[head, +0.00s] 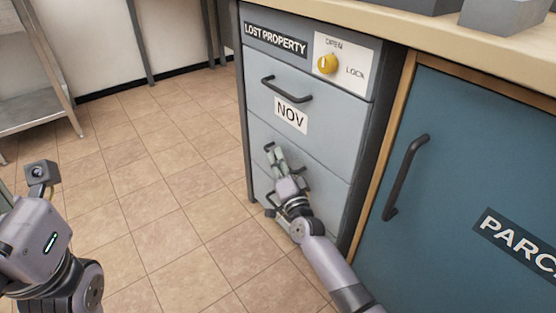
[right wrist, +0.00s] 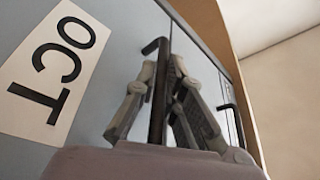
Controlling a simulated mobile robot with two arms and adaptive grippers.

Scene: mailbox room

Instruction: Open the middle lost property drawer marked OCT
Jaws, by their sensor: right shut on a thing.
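The grey lost property cabinet has a top drawer marked NOV (head: 291,115) and a middle drawer (head: 322,186) below it. The middle drawer's front looks flush with the cabinet. Its OCT label (right wrist: 55,72) shows in the right wrist view; in the head view my right gripper and arm hide it. My right gripper (head: 273,156) is at the middle drawer's dark bar handle (right wrist: 158,85), shut on it with a finger on each side. My left arm shows at the head view's left edge, but its fingers are out of the picture.
A yellow knob (head: 327,64) on the cabinet's top panel sits between OPEN and LOCK marks. A blue parcel door (head: 465,150) with a dark handle (head: 406,177) stands to the right. The tiled floor (head: 165,170) left of the drawers is clear. A metal rack (head: 30,105) stands far left.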

